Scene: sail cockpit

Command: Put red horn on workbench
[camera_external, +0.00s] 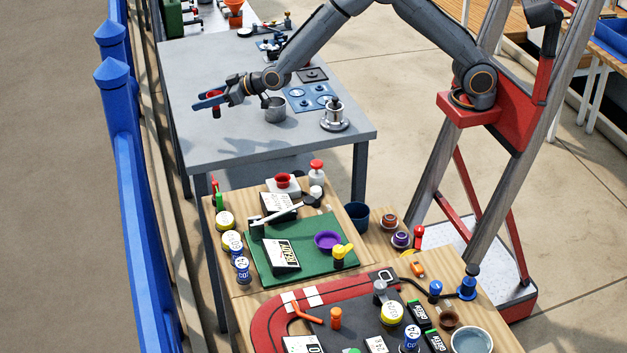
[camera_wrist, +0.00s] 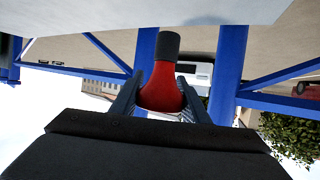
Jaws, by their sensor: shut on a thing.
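The red horn (camera_wrist: 160,88), with a dark cylindrical end (camera_wrist: 168,45), sits between the two fingers of my gripper (camera_wrist: 160,100) in the wrist view. In the external view my gripper (camera_external: 208,100) is shut on the horn (camera_external: 216,110), which hangs just below the jaws. It is over the left part of the grey-topped workbench (camera_external: 200,70). The horn looks held above the top; the exact gap is hard to tell. In the wrist view the grey top's edge (camera_wrist: 210,10) shows beyond the dark end.
A grey metal pot (camera_external: 275,110) stands right of my gripper, near a blue burner panel (camera_external: 310,98) and a silver pot-like item (camera_external: 334,115). The workbench's front left is clear. A blue fence (camera_external: 125,140) runs along the left. Wooden tables with many small items stand in front.

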